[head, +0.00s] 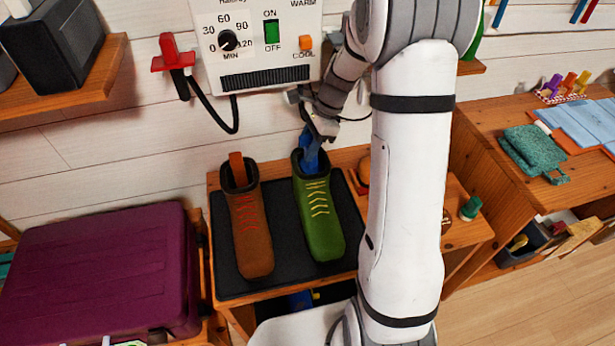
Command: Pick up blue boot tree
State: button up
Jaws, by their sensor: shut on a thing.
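The blue boot tree (311,157) stands in the opening of the green boot (320,217), and its lower part is hidden inside. My gripper (318,134) is above the green boot, shut on the top of the blue boot tree. The arm comes down from the upper right, and the fingertips are small and partly hidden in this view.
A brown boot (249,225) with an orange boot tree (237,169) stands to the left on the same black mat (287,282). A control box (258,45) hangs on the wall behind. A purple case (100,270) lies at left. A wooden shelf (70,92) juts out at upper left.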

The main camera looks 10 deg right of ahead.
grip_shut()
jog(key=shift+r, duration=0.1)
